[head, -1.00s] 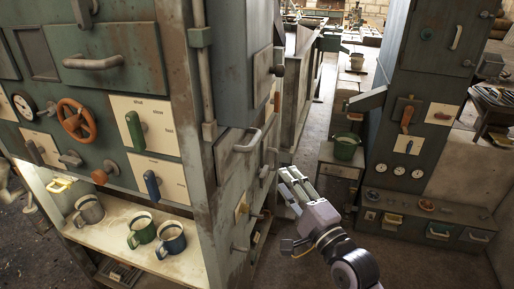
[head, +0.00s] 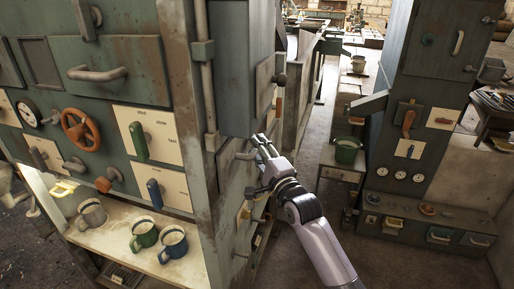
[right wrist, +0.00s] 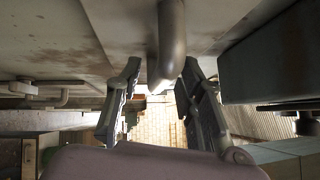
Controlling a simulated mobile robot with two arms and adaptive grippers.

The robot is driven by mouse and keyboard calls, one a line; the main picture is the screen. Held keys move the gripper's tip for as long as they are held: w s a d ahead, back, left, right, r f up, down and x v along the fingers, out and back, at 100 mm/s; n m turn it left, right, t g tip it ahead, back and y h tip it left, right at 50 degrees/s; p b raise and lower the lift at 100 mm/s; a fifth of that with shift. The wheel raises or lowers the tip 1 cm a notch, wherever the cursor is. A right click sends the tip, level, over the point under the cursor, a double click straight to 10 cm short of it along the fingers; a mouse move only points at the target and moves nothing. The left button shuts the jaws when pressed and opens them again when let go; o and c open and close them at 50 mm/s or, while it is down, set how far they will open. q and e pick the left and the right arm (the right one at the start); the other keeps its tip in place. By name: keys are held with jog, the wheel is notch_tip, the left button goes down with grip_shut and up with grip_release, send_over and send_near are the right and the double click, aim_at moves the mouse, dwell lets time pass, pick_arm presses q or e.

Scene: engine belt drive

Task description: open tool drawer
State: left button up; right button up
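A drawer front with a bar handle (head: 240,156) is on the right-hand side face of the grey-green cabinet. No label shows which drawer is the tool drawer. My right gripper (head: 262,146) is at this side face, close by the handle, and partly covers the drawer front. In the right wrist view, my right gripper's two fingers (right wrist: 158,82) are apart, and the rounded handle (right wrist: 172,45) reaches down between them, nearer the right finger. I cannot tell whether they touch it. The drawer looks closed. My left gripper does not show.
The cabinet front has a large handle (head: 97,74), a red-brown wheel (head: 80,129) and several levers. Mugs stand on its shelf (head: 120,228). Floor (head: 310,180) lies open between the cabinets.

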jog(key=shift+w+a, duration=0.1)
jog(key=shift+w, duration=0.1)
jog(key=shift+c, duration=0.5)
grip_shut()
dwell(0.4)
